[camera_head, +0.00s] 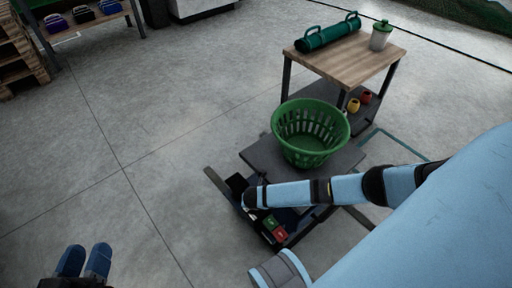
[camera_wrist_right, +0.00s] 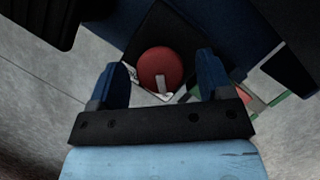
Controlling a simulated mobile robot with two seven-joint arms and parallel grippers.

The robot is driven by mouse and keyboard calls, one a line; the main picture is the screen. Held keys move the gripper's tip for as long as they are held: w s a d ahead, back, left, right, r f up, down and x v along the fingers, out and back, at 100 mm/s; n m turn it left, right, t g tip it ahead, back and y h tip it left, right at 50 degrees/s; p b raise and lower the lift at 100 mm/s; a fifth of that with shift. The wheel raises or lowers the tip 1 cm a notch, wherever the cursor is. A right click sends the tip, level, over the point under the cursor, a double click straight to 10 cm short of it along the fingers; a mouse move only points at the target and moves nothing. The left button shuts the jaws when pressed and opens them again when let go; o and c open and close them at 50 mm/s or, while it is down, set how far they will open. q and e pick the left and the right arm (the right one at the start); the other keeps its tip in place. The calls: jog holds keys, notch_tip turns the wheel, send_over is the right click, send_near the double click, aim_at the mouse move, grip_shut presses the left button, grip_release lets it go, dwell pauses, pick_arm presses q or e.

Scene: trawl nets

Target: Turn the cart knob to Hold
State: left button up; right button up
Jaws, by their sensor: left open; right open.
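The round red knob (camera_wrist_right: 158,62) with a white pointer mark shows in the right wrist view, on a dark panel (camera_wrist_right: 195,28). Its pointer faces the lower edge of that picture. My right gripper (camera_wrist_right: 163,76) is open, with its blue fingers on either side of the knob in the picture; I cannot tell whether they touch it. In the head view my right arm covers the knob on the low dark cart (camera_head: 262,158). My left gripper (camera_head: 83,260) is open and empty at the lower left.
A green basket (camera_head: 308,158) stands on the cart. Pallets (camera_head: 18,55) stand at the far left. The floor left of the cart is clear.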

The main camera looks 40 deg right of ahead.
jog(key=c, duration=0.9)
